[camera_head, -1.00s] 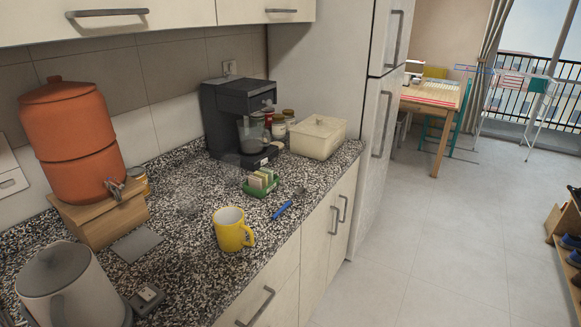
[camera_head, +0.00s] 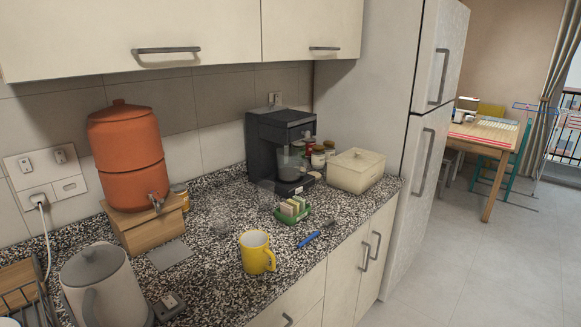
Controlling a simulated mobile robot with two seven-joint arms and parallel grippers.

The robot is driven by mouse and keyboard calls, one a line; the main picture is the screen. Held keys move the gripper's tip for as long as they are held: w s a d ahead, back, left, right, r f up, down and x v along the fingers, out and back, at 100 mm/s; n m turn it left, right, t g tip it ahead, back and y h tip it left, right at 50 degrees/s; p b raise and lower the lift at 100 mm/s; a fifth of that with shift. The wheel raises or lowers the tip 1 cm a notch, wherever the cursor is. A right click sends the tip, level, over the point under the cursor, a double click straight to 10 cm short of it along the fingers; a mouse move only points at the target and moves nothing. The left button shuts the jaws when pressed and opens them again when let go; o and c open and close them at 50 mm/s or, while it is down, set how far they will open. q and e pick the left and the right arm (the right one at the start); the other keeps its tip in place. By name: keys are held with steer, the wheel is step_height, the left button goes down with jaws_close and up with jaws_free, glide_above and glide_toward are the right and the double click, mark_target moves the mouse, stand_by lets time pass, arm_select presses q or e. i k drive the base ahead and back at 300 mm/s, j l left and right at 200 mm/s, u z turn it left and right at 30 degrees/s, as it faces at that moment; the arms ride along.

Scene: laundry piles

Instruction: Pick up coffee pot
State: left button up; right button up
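The coffee pot (camera_head: 290,161) is a small glass carafe. It sits inside the black coffee maker (camera_head: 263,135), which stands on the speckled counter against the tiled wall. The pot looks dark and see-through, and its handle is hard to make out at this size. Neither of my grippers shows in the head view.
A yellow mug (camera_head: 256,254), a green sponge holder (camera_head: 292,210) and a blue-handled utensil (camera_head: 313,238) lie in front of the coffee maker. A cream box (camera_head: 355,172) and jars stand to its right. A grey kettle (camera_head: 100,285) and orange water dispenser (camera_head: 128,155) are left.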

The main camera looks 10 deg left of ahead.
mark_target(289, 160)
steer(key=i+l+u, duration=0.1)
steer(key=i+l, duration=0.3)
steer(key=l, duration=0.2)
steer(key=i+l+u, duration=0.25)
steer(key=i+l, duration=0.15)
steer(key=l, duration=0.2)
steer(key=i+l, duration=0.15)
steer(key=l, duration=0.2)
steer(key=i+l+u, duration=0.15)
steer(key=l, duration=0.2)
steer(key=i+l+u, duration=0.1)
steer(key=l, duration=0.25)
steer(key=i, duration=0.1)
